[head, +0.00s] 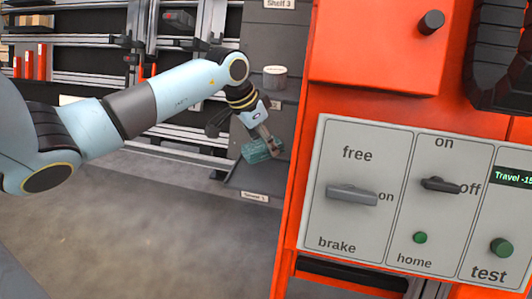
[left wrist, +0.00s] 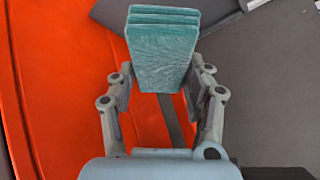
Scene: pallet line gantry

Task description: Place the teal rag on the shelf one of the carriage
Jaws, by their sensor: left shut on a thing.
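The teal rag (head: 257,151) is a folded, layered block. My left gripper (head: 268,143) is shut on it, beside the carriage's grey shelves. In the left wrist view the rag (left wrist: 163,55) sits between the two fingers, its layered end pointing away. Shelf one (head: 240,182) of the carriage is a dark grey board with a label on its front edge, low in the head view. The rag shows just above this board in the picture; I cannot tell whether it touches it. My right gripper is in neither view.
An orange cabinet with a control panel (head: 345,215) fills the right side, close to the left gripper in the picture. Racks (head: 110,70) line the back. Open floor (head: 150,220) lies below my left arm.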

